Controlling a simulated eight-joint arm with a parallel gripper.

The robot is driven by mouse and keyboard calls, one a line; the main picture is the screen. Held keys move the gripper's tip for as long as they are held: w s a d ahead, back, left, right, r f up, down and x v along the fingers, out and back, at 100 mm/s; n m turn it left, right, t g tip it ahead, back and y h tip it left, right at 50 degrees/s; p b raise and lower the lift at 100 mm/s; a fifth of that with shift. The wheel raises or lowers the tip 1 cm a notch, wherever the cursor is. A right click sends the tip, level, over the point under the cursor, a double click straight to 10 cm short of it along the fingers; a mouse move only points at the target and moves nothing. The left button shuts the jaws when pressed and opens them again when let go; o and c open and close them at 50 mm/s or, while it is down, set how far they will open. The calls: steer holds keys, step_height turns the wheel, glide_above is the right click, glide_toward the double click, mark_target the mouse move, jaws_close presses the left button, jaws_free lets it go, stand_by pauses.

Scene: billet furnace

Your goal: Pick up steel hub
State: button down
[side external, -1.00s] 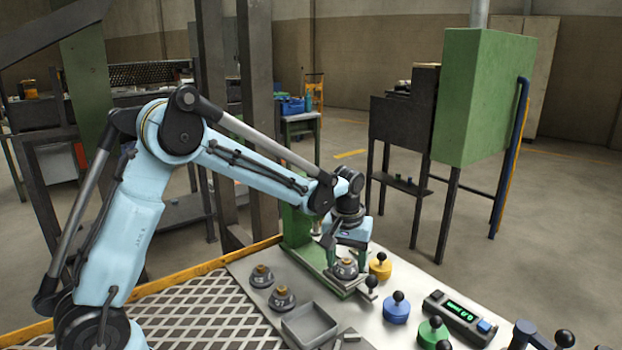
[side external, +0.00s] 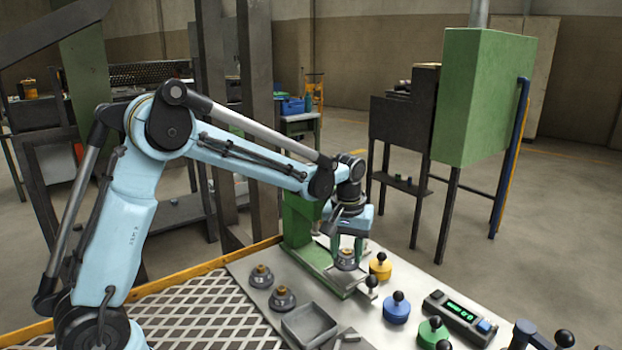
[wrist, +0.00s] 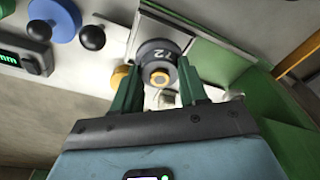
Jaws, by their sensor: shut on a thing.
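My gripper (side external: 347,250) points down and is shut on a steel hub (side external: 347,261), a grey round piece with a brass-coloured centre. The hub is between the two green fingers, just above the plate of the green press-like stand (side external: 298,232). Two similar hubs, one at the back (side external: 261,277) and one nearer (side external: 282,298), stand on the table to the left.
A grey empty tray (side external: 309,325) is in front of the hubs. Yellow (side external: 380,268), blue (side external: 396,310) and green (side external: 433,332) knobbed pieces stand to the right, beside a box with a green display (side external: 460,311). The green stand's column is close behind my gripper.

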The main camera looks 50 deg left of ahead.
steer(key=s+d+r+n, duration=0.5)
steer(key=d+r+n, duration=0.2)
steer(key=d+r, duration=0.3)
steer(key=shift+g, duration=0.3)
steer(key=w+a+f, duration=0.1)
steer(key=a+f, duration=0.1)
steer(key=a, duration=0.1)
steer(key=w+a+f, duration=0.2)
steer(key=a+f, duration=0.1)
steer(key=w+a+f, duration=0.2)
steer(key=a+f, duration=0.1)
steer(key=shift+a, duration=0.35)
steer(key=shift+f, duration=2.1)
steer(key=c, duration=0.6)
jaws_free()
steer(key=shift+f, duration=0.15)
